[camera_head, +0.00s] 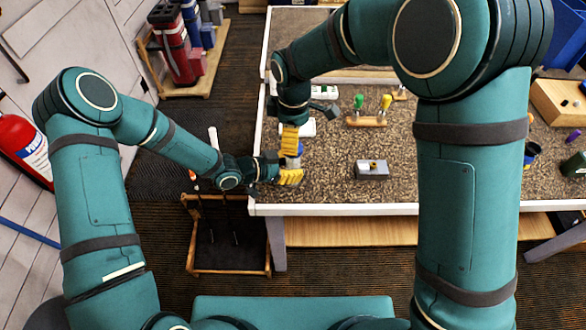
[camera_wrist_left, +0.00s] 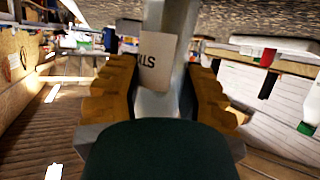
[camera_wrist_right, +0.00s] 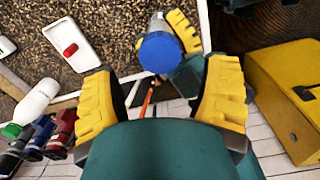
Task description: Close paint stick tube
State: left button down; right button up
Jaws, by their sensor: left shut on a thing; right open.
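A pale grey tube with a printed white label (camera_wrist_left: 157,62) stands between the yellow fingers of my left gripper (camera_wrist_left: 155,95), which is shut on it. In the right wrist view its round blue end (camera_wrist_right: 159,52) faces the camera; I cannot tell whether this is a cap. In the head view the tube (camera_head: 292,161) is at the table's left edge, mostly hidden by the fingers of my left gripper (camera_head: 288,170). My right gripper (camera_head: 290,140) is open just above it. In the right wrist view the blue end lies beyond and between the open right fingers (camera_wrist_right: 163,95), apart from them.
On the table are a wooden rack (camera_head: 366,121) with green- and yellow-topped items, a grey block (camera_head: 372,170) and a white dish with a red piece (camera_wrist_right: 68,45). A low wooden-framed stand (camera_head: 228,270) is on the floor at the table's left.

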aim_at(293, 165)
jog(key=shift+o, duration=0.2)
jog(key=shift+s+r+n, duration=0.1)
jog(key=shift+n, duration=0.5)
jog(key=shift+s+a+r+n, duration=0.1)
jog(key=shift+r+n, duration=0.4)
jog(key=shift+n, duration=0.6)
jog(key=shift+w+r+n, duration=0.2)
jog(key=shift+r+n, duration=0.95)
jog(key=shift+n, duration=0.35)
jog(key=shift+f, duration=0.1)
jog(key=shift+f, duration=3.95)
